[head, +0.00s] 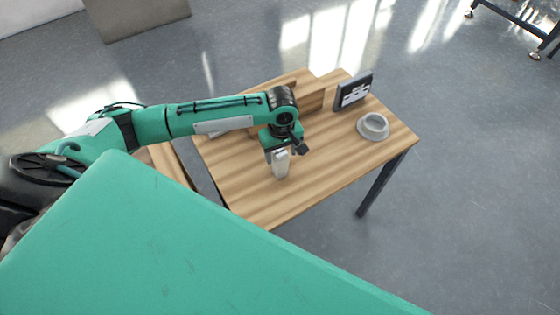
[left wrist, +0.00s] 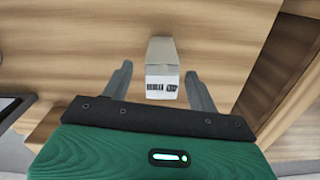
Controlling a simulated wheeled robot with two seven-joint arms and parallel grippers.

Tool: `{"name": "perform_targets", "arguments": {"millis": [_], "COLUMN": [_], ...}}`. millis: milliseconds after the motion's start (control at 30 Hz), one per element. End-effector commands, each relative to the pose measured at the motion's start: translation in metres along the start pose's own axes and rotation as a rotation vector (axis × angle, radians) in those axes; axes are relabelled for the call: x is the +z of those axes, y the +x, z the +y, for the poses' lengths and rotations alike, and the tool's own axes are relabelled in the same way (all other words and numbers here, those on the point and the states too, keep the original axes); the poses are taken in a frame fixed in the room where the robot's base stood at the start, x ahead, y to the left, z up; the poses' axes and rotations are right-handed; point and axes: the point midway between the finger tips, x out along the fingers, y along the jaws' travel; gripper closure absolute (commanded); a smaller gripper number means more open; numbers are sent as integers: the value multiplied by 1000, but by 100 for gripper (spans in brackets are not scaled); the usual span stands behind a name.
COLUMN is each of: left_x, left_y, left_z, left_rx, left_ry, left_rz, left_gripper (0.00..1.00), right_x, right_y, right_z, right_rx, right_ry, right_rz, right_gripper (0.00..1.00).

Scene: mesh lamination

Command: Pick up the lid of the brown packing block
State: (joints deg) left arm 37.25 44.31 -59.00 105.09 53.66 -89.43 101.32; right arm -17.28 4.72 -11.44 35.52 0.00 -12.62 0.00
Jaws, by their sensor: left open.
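My left gripper (head: 279,152) points down over the wooden table and is open. In the left wrist view its two fingers (left wrist: 160,88) stand either side of a small pale grey and white box (left wrist: 161,62) with barcode-like print, with gaps between fingers and box. The box (head: 280,165) also shows just below the gripper in the head view, partly hidden by it. A brown wood-coloured block-like structure (head: 312,98) stands at the back of the table, partly behind my arm. I cannot tell which part is its lid. My right gripper is not in view.
The table (head: 270,205) is clear at its front. A dark upright stand with a white-marked face (head: 353,91) and a grey round dish (head: 373,125) are at the right. Brown wooden walls (left wrist: 288,62) show at the right in the left wrist view.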

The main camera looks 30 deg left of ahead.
Motion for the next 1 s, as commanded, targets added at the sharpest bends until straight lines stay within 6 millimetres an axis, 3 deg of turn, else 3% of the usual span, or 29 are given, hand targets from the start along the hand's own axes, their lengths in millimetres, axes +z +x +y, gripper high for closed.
{"name": "perform_targets", "arguments": {"millis": [200, 500, 767, 1000], "left_x": [-1, -1, -1, -1], "left_y": [30, 36, 36, 36], "left_z": [-3, -3, -3, -2], "left_rx": [-2, 0, 0, 1], "left_ry": [0, 1, 1, 1], "left_rz": [1, 1, 1, 1], "left_gripper": [40, 40, 90, 93], "right_x": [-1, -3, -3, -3], "right_y": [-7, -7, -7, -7], "right_z": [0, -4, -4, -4], "right_rx": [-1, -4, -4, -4], "right_ry": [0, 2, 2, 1], "right_rz": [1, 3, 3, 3], "right_gripper": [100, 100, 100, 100]}}
